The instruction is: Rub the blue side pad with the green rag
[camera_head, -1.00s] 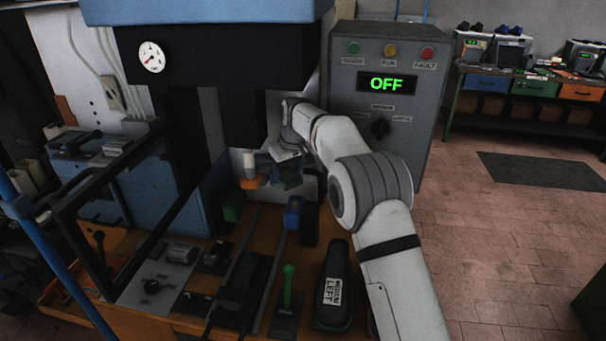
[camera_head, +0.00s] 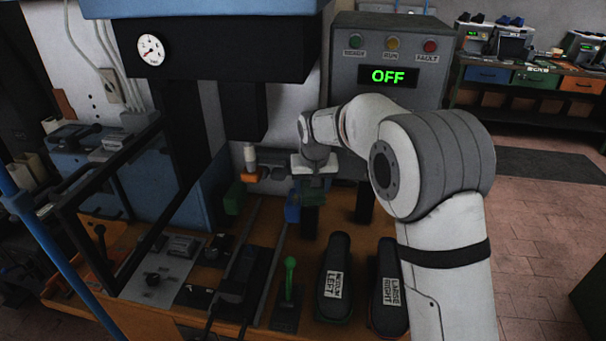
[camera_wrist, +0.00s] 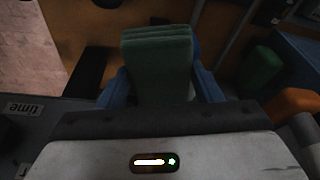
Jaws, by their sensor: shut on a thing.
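The blue side pad (camera_head: 292,208) stands upright on the press, in the middle of the head view. My gripper (camera_head: 310,182) points down just right of it and is shut on the green rag (camera_head: 314,190). In the wrist view the green rag (camera_wrist: 158,65) is a folded block between two blue fingers. A sliver of blue beside its upper right edge (camera_wrist: 197,47) looks like the side pad, mostly hidden. The rag is very close to the pad; I cannot tell if they touch.
A green pad (camera_head: 235,197) and an orange part (camera_head: 250,176) are to the left. A green-handled lever (camera_head: 289,280) and two dark shoe forms (camera_head: 334,275) (camera_head: 388,285) stand in front. The control box (camera_head: 350,60) reads OFF. The press head (camera_head: 243,110) hangs at the upper left.

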